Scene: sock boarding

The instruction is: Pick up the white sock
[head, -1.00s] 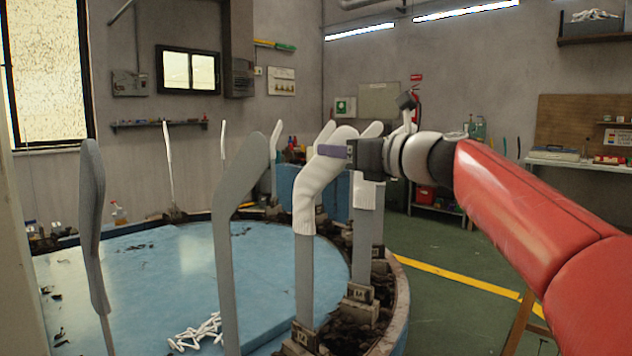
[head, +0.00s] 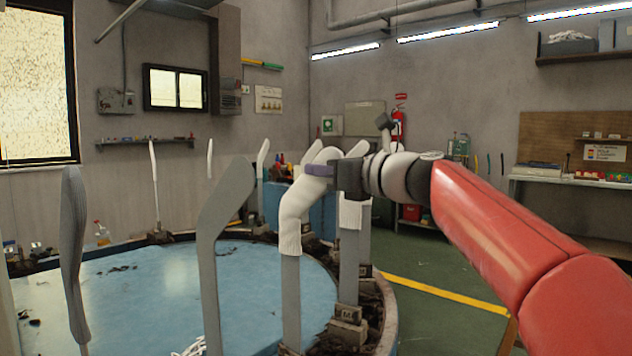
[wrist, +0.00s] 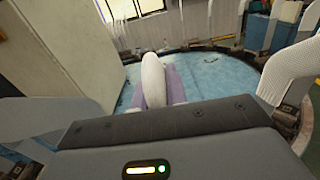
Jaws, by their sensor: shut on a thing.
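The white sock (head: 293,208) is drawn over the upper part of a grey upright board (head: 291,300) at the near right of the round table. Its ribbed cuff hangs partway down the board. My gripper (head: 320,170) comes in from the right and is shut on the sock near its toe end, with its purple finger pads against it. In the wrist view the pale toe of the sock (wrist: 153,80) stands between the purple pads. The far finger is partly hidden.
Other boards stand around the blue round table (head: 170,285), including a bare grey one (head: 220,230) left of the sock. Another white-socked board (head: 350,215) stands close behind my gripper. White pieces (head: 188,348) lie at the bottom edge. Green floor is open at right.

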